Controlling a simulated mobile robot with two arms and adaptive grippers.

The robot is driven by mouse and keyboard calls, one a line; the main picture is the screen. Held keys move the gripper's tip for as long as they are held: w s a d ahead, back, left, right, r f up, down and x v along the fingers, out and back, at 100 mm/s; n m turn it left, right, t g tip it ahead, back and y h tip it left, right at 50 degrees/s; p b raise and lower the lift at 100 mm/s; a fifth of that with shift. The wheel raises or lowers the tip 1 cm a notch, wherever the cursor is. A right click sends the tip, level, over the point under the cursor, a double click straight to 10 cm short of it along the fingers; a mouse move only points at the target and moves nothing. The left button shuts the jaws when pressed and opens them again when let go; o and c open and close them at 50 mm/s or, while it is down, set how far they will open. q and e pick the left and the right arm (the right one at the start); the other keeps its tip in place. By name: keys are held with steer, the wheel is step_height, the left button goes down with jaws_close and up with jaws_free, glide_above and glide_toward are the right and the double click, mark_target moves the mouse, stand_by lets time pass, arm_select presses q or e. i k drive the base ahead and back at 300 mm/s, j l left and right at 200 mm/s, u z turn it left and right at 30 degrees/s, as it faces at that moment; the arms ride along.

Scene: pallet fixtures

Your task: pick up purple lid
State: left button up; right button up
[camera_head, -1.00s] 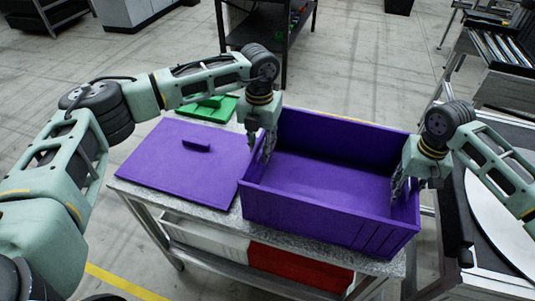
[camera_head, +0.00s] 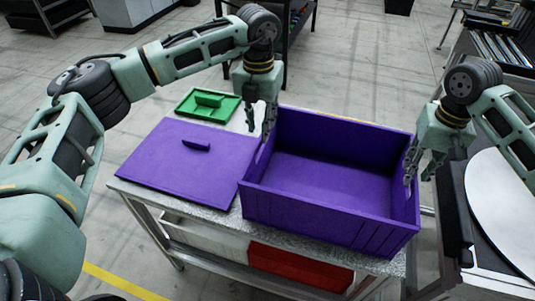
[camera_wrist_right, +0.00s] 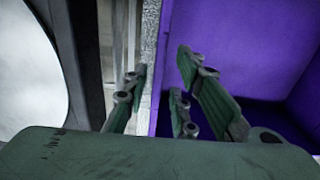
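The flat purple lid (camera_head: 178,172) lies on the table left of the purple box, with its raised handle (camera_head: 196,145) facing up. The open-topped purple box (camera_head: 325,218) looks empty and also shows in the right wrist view (camera_wrist_right: 225,45). My left gripper (camera_head: 260,117) is open and empty near the box's back left corner, to the right of the lid. My right gripper (camera_head: 420,167) is open at the box's right wall. In the wrist view its fingers (camera_wrist_right: 160,95) are spread on either side of the wall's edge; contact cannot be told.
A green lid with a handle (camera_head: 208,103) lies behind the purple lid. A red bin (camera_head: 300,269) and a white bin (camera_head: 205,243) sit on the shelf below the speckled tabletop (camera_head: 225,216). A round white surface (camera_head: 503,205) stands at the right.

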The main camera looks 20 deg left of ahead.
mark_target(203, 165)
steer(key=k, duration=1)
